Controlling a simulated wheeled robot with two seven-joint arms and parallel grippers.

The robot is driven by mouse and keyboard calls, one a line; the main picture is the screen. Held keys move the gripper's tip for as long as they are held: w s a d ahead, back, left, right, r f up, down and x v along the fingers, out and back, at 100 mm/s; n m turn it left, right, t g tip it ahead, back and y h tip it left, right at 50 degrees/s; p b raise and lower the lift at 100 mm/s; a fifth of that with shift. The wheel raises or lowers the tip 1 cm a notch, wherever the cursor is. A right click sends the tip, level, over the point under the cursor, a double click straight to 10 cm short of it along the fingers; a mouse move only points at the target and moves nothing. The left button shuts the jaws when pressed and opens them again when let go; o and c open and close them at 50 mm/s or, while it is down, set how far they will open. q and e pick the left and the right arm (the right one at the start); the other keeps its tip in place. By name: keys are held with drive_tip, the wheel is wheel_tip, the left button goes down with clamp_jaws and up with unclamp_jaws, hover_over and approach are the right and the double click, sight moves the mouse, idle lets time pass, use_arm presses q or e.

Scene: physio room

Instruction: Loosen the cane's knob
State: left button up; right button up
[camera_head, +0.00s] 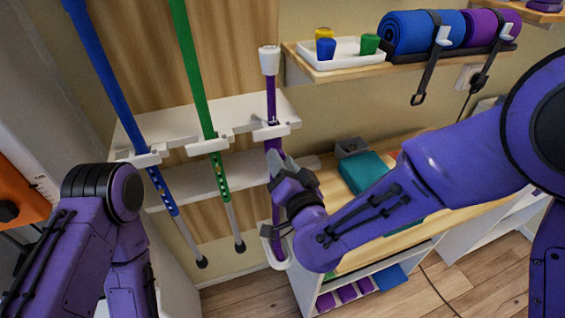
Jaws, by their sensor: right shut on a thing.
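The purple cane (271,98) stands upright in a white wall bracket (271,130), with a white cap at its top. A white curved piece (272,252) shows around its lower end. My right gripper (279,163) is at the cane's shaft just below the bracket, shut on what appears to be the cane's knob. The fingers and wrist hide the knob itself and part of the shaft. My left arm shows at the lower left, but its gripper is out of view.
A blue pole (108,75) and a green pole (190,70) hang left of the cane in similar brackets. A shelf at upper right holds a white tray (340,53) and rolled mats (410,32). A wooden bench (335,195) with a teal item (364,172) stands behind my right arm.

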drive_tip(key=shift+s+n, duration=0.1)
drive_tip(key=shift+n, duration=1.4)
drive_tip(key=shift+f, duration=0.1)
drive_tip(key=o, duration=1)
drive_tip(key=shift+o, duration=0.2)
